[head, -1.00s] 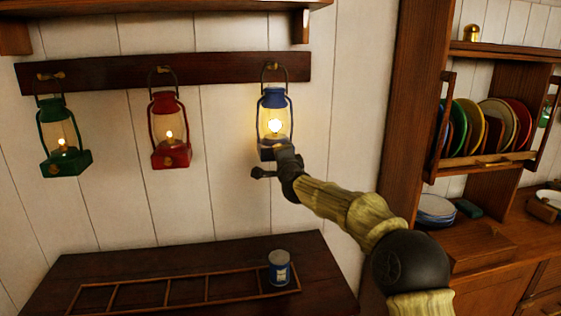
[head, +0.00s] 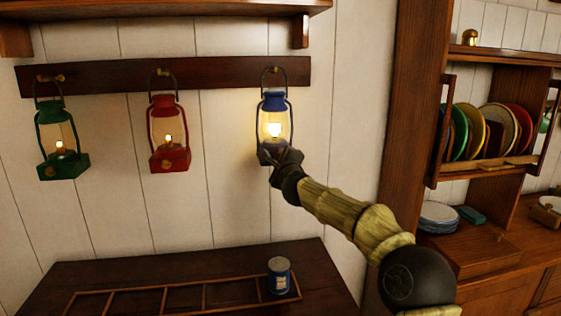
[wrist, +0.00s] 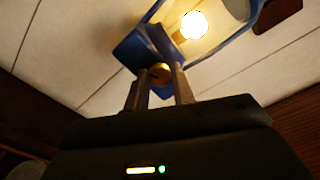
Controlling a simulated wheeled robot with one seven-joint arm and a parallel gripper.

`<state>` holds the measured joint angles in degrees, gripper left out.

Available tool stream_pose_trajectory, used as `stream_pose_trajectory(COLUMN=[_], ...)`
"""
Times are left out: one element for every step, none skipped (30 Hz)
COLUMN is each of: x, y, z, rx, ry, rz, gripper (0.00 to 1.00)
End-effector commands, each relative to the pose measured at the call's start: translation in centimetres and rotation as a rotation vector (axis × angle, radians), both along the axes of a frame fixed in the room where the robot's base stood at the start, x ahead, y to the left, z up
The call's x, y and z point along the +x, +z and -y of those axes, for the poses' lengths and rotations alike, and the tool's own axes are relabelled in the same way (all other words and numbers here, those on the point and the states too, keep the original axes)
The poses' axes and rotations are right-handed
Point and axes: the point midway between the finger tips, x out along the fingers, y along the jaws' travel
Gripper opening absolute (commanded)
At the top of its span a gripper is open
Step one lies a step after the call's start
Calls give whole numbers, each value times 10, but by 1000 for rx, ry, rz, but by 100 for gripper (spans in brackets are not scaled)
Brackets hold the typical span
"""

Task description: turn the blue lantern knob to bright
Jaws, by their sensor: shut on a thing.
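The blue lantern (head: 273,106) hangs from a hook on a dark wall rail, its flame lit and glowing strongly. It also shows tilted in the wrist view (wrist: 143,50), with a bright white flame behind the glass. Its small round brass knob (wrist: 159,72) sits low on the base, between the fingertips. My gripper (head: 275,160) is at the front of the lantern's base. In the wrist view my gripper (wrist: 161,80) is shut on the knob, one finger on each side. The knob is hidden by my gripper in the head view.
A red lantern (head: 168,140) and a green lantern (head: 57,145), with smaller flames, hang to the left. A shelf (head: 180,14) runs above. A plate rack (head: 487,165) stands right.

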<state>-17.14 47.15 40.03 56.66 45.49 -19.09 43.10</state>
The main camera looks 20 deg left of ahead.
Motion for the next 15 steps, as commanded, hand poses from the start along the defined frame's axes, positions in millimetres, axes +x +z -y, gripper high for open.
stream_pose_trajectory(x=[0, 0, 0, 0, 0, 0, 0, 0, 0, 0, 0, 0, 0, 0, 0], y=[-2, -3, -3, -3, -3, -3, -3, -3, -3, -3, -3, -3, -3, -3, -2], z=[0, 0, 0, 0, 0, 0, 0, 0, 0, 0, 0, 0, 0, 0, 0], rx=[3, 3, 5, 5, 5, 4, 4, 4, 4, 4, 3, 3, 3, 3, 3], ry=[0, 0, 0, 0, 0, 1, 1, 1, 1, 1, 1, 1, 1, 1, 0], rz=[-5, -6, -7, -7, -7, -7, -7, -7, -7, -7, -7, -7, -7, -7, -6], gripper=[2, 2, 2, 2, 2, 2, 2, 2, 2, 2, 2, 29, 34, 40, 47])
